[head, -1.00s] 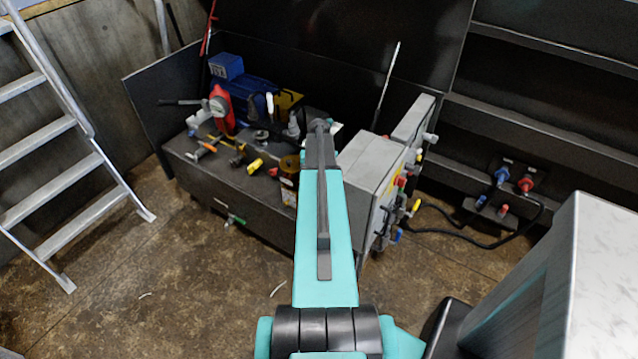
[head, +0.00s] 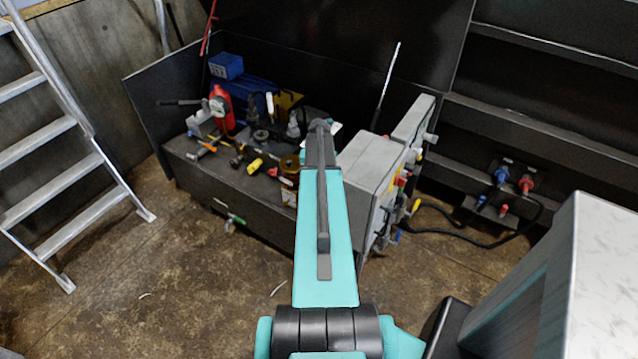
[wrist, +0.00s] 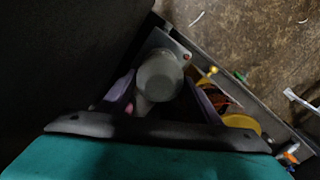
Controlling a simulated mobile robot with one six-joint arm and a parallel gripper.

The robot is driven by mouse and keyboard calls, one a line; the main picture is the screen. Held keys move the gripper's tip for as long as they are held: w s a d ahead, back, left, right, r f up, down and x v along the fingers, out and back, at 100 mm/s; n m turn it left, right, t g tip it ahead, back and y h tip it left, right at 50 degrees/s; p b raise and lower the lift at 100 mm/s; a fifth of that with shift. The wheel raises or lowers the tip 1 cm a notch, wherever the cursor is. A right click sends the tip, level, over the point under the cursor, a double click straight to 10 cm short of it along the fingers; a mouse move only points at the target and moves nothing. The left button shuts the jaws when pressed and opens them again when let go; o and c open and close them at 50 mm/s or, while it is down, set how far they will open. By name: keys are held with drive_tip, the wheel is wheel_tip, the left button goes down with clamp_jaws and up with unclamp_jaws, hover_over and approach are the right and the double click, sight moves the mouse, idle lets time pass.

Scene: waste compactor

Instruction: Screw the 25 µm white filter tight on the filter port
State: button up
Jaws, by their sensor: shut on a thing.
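In the wrist view my gripper (wrist: 162,86) has its two purple-tinted fingers on either side of a pale grey-white round thing, which I take to be the white filter (wrist: 160,72). The gripper is shut on it. In the head view my own arm hides the gripper and the filter.
A dark bench (head: 250,205) carries a blue motor unit (head: 245,90), a red part (head: 221,107) and an amber jar (head: 289,165). A grey control box (head: 370,170) stands close at the right. A ladder (head: 65,140) leans at the left. The floor in front is mostly clear.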

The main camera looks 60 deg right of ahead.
drive_tip(key=shift+m, duration=2.1)
drive_tip(key=shift+m, duration=0.8)
drive_tip(key=o, duration=1.2)
drive_tip(key=shift+o, duration=0.2)
drive_tip(key=shift+r, duration=0.1)
drive_tip(key=shift+c, duration=0.3)
